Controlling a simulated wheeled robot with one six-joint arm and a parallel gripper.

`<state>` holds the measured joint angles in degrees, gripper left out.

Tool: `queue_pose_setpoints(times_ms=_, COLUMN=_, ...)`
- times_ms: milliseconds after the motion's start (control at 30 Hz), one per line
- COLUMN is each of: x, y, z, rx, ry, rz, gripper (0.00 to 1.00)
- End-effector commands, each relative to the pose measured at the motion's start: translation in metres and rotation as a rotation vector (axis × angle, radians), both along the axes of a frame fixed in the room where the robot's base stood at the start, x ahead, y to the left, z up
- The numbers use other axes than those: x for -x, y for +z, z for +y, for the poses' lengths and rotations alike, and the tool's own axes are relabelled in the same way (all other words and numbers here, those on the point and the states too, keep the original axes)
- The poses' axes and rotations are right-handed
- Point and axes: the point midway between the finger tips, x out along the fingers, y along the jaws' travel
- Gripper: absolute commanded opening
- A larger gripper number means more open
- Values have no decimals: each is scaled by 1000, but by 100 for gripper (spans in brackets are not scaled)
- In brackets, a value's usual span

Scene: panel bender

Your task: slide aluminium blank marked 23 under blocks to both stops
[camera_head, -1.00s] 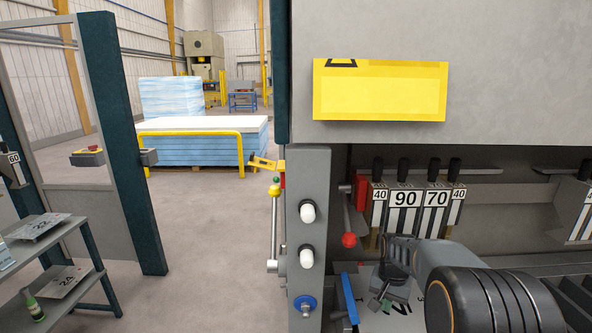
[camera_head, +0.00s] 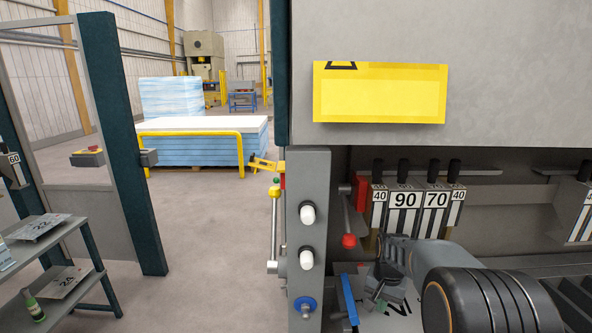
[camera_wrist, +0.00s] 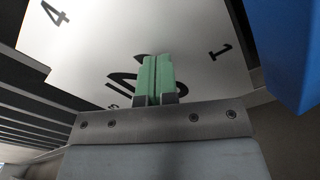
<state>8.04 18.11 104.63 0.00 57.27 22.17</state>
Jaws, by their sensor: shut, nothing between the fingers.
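A pale metal blank (camera_wrist: 150,50) lies flat under my gripper. The wrist view shows a 4, a 1 and a larger mark half hidden by the fingers, so I cannot read 23 on it. My gripper (camera_wrist: 155,80) is shut and empty, its green fingertips over or on the plate; contact is unclear. A blue stop (camera_wrist: 288,50) is at the right of the wrist view, close to the plate's edge. In the head view the blue stop (camera_head: 348,300) stands left of the blank (camera_head: 400,312). Blocks marked 40, 90, 70 and 40 (camera_head: 404,210) stand behind. A second stop is not identifiable.
A slatted bed (camera_wrist: 35,118) is left in the wrist view. A rack (camera_head: 62,230) at the far left holds plates marked 22 and 24.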

Motion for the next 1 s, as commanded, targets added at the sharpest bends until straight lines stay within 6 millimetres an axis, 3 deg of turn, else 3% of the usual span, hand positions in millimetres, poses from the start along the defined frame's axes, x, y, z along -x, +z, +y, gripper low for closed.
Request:
queue_pose_setpoints(times_ms=700, x=0, y=61, z=0, rx=0, ry=0, rz=-1, gripper=0)
queue_pose_setpoints(times_ms=1000, x=0, y=66, z=0, rx=0, ry=0, rz=0, gripper=0)
